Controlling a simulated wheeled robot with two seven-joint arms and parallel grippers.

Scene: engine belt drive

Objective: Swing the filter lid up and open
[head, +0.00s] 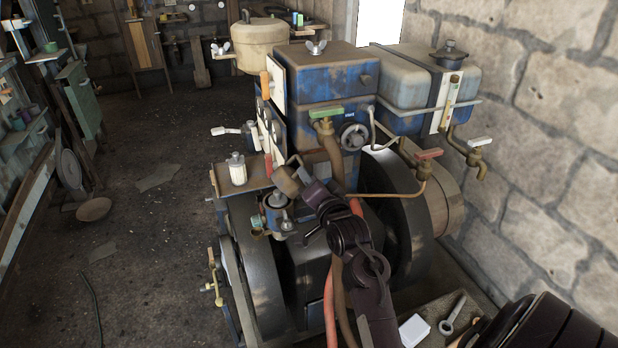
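A round cream canister with a domed lid (258,30), which looks like the filter, stands on top of the blue engine at the upper middle. The lid appears to sit flat on the canister. A wing nut (220,48) sticks out at its left side, and another wing nut (316,47) stands on the blue housing to its right. My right gripper (300,184) is well below the lid, in front of the engine, beside a brown cylindrical piece (286,182). Its fingers are too dark and small to show whether they are open or hold that piece. My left gripper is out of view.
A grey-blue tank (405,88) with a strap stands right of the blue housing (325,85). Brass taps, levers and a dark flywheel (398,215) crowd the engine's front. A stone wall closes the right side. Open floor (150,240) lies to the left.

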